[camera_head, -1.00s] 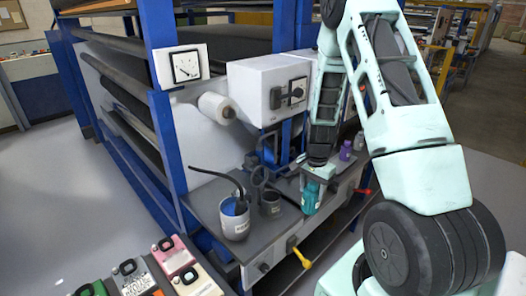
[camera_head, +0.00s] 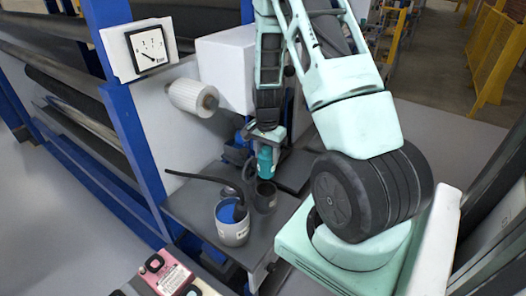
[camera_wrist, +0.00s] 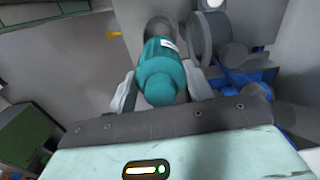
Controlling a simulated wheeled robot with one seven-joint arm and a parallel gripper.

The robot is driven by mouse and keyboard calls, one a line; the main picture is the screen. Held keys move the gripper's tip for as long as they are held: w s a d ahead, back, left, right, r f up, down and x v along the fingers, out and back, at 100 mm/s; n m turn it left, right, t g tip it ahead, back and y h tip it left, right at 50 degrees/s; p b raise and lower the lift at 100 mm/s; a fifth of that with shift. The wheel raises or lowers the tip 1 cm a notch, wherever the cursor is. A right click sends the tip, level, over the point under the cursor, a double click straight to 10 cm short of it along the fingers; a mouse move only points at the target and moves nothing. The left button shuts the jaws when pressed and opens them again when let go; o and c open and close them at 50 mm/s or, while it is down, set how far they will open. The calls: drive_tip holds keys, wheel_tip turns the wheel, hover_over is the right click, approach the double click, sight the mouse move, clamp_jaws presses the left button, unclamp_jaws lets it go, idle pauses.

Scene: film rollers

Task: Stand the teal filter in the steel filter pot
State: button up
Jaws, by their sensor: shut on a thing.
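My gripper (camera_head: 265,143) is shut on the teal filter (camera_head: 265,163) and holds it roughly upright. In the head view the filter's lower end is at or just above the rim of the dark grey steel filter pot (camera_head: 265,196). I cannot tell whether it has entered the mouth. In the wrist view both fingers of my gripper (camera_wrist: 161,88) flank the teal filter (camera_wrist: 162,75). A round grey-brown opening, probably the pot (camera_wrist: 157,25), shows partly behind its far end.
A pale pot of blue liquid (camera_head: 233,232) with a dark hose (camera_head: 200,177) stands left of the steel pot on the grey shelf (camera_head: 185,208). A blue frame post (camera_head: 135,125), gauge (camera_head: 150,48) and white roll (camera_head: 190,97) are behind to the left.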

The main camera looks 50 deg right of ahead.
sight(265, 148)
drive_tip(key=shift+f+b, duration=5.3)
drive_tip(key=shift+f, duration=1.9)
drive_tip(key=shift+s+a+f+b, duration=0.25)
drive_tip(key=shift+f+b, duration=0.25)
drive_tip(key=shift+f, duration=0.1)
drive_tip(key=o, duration=1)
drive_tip(key=shift+f, duration=0.1)
drive_tip(key=shift+d+r, duration=0.1)
drive_tip(key=shift+r, duration=0.25)
drive_tip(key=r, duration=0.6)
drive_tip(key=r+b, duration=0.1)
drive_tip(key=r, duration=0.5)
drive_tip(key=r+b, duration=0.1)
drive_tip(key=r, duration=0.5)
drive_tip(key=shift+w+r, duration=0.2)
drive_tip(key=shift+w, duration=0.15)
